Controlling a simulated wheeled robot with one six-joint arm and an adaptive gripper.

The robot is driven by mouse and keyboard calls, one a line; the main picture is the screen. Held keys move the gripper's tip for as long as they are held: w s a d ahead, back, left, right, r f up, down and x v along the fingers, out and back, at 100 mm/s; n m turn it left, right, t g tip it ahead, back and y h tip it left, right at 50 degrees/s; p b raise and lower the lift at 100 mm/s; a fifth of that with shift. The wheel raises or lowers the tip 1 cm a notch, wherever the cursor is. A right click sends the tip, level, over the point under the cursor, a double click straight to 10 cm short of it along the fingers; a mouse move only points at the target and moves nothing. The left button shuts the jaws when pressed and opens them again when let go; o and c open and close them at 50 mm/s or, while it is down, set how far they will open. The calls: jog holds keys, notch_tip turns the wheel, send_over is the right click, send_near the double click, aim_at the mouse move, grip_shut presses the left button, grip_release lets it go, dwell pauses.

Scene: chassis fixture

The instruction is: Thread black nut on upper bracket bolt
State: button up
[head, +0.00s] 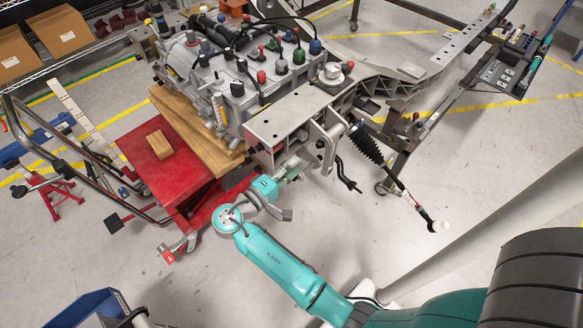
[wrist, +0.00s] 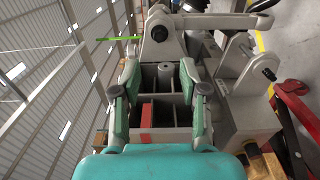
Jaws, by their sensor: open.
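My gripper (wrist: 159,76) is open in the wrist view, its two green-padded fingers apart with nothing seen held between them. In the head view my gripper (head: 292,168) is small, beside the grey bracket (head: 322,148) at the front of the chassis fixture. Beyond the fingertips in the wrist view stands a grey upright bracket (wrist: 163,48) with a dark round end (wrist: 159,33), which is either a nut or a bolt end; I cannot tell which. Another dark round piece (wrist: 268,74) sits on a bracket at the right. I cannot make out a separate loose black nut.
A grey ribbed casting (wrist: 163,112) lies behind the fingers. In the head view a red cart (head: 190,190) with wood blocks stands left of my arm. A black ribbed boot and rod (head: 368,146) hang at the right.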

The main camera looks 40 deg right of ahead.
aim_at(318, 146)
jog(key=shift+d, duration=2.95)
jog(key=shift+d, duration=0.15)
jog(key=shift+w+d, duration=0.2)
jog(key=shift+d, duration=2.5)
jog(key=shift+a, duration=0.2)
grip_shut()
jog(key=m, duration=0.5)
jog(key=shift+r, duration=0.1)
jog(key=shift+d+m, duration=0.1)
jog(key=shift+m, duration=0.9)
